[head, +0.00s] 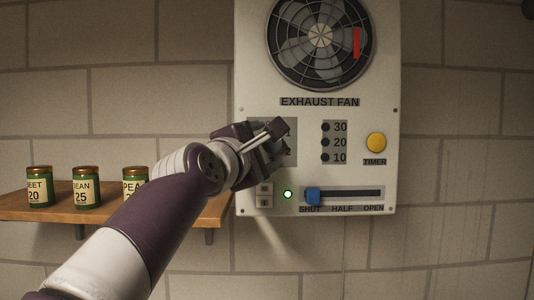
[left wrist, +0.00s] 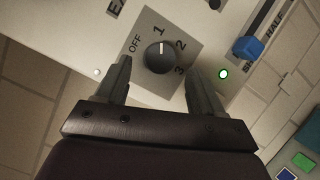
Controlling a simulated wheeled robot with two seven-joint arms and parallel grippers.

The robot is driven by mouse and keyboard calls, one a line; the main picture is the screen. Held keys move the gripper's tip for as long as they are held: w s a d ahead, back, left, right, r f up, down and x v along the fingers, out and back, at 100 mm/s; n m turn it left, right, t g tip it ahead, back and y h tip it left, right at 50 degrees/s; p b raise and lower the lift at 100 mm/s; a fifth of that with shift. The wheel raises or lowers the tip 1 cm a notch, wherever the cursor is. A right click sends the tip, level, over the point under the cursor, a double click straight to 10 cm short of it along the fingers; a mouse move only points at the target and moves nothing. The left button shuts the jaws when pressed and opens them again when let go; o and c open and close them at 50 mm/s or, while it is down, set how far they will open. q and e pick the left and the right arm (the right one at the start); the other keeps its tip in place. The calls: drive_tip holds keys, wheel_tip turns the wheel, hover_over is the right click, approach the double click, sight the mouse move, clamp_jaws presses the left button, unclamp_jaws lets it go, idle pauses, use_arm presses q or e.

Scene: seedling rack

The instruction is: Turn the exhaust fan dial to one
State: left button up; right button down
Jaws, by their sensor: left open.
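The exhaust fan dial (left wrist: 159,60) is a dark round knob on a grey square plate marked OFF, 1, 2 and 3. Its white pointer line points at about the 1 in the left wrist view. My left gripper (left wrist: 157,72) is open, with one finger on each side of the dial and a gap to it on both sides. In the head view my left gripper (head: 270,147) is in front of the plate and hides the dial. My right gripper is in neither view.
The white panel (head: 250,90) also carries a fan (head: 320,36), a yellow timer button (head: 376,142), a lit green lamp (head: 288,194) and a blue slider (head: 312,195) at SHUT. A wooden shelf (head: 60,212) with several jars stands to the left.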

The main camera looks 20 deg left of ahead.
use_arm(q)
drive_tip(key=s+a+b, duration=0.1)
drive_tip(key=s+b, duration=0.2)
drive_tip(key=s, duration=0.6)
drive_tip(key=shift+s+f+b, duration=0.35)
drive_tip(key=shift+f, duration=0.1)
drive_tip(key=shift+a, duration=0.1)
